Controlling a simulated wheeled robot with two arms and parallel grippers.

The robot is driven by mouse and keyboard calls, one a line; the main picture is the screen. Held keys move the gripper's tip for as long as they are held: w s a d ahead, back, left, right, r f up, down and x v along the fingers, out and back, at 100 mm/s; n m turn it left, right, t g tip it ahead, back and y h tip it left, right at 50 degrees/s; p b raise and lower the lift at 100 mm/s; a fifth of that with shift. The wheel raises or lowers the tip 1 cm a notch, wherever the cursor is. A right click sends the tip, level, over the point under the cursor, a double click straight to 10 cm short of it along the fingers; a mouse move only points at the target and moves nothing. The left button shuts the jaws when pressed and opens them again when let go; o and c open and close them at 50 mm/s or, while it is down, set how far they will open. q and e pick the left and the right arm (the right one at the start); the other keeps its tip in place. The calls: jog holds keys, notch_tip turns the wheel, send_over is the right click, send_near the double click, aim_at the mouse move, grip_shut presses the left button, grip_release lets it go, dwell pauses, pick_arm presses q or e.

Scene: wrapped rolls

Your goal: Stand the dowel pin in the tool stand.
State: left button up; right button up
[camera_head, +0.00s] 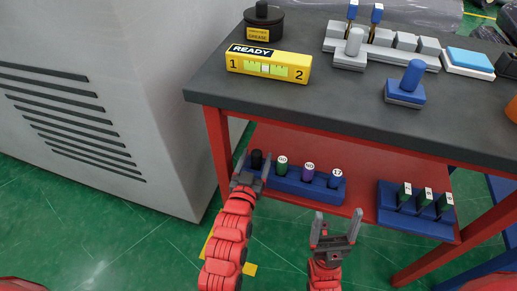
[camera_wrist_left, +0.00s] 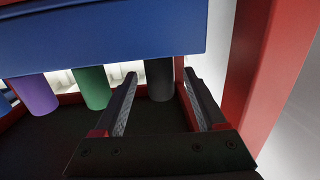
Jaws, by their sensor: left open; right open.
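I cannot tell for sure which piece is the dowel pin or which holder is the tool stand. My left gripper (camera_head: 254,164) is open at the black cylinder. In the left wrist view its fingers (camera_wrist_left: 159,74) stand on either side of the black cylinder (camera_wrist_left: 160,82), with contact unclear. My right gripper (camera_head: 337,225) is open and empty in front of the shelf.
A second blue rack (camera_head: 415,224) with several green-labelled pieces is right on the shelf. The dark tabletop (camera_head: 330,104) above carries a yellow READY box (camera_head: 268,65), a grease tin (camera_head: 263,22), a grey pin block (camera_head: 351,58) and a blue pin block (camera_head: 405,94). A grey cabinet (camera_head: 150,60) stands left.

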pick_arm(q)
jog(key=p+v, duration=0.3)
jog(key=v, duration=1)
jog(key=shift+s, duration=0.4)
jog(key=shift+w+a, duration=0.1)
jog(key=shift+a, duration=0.05)
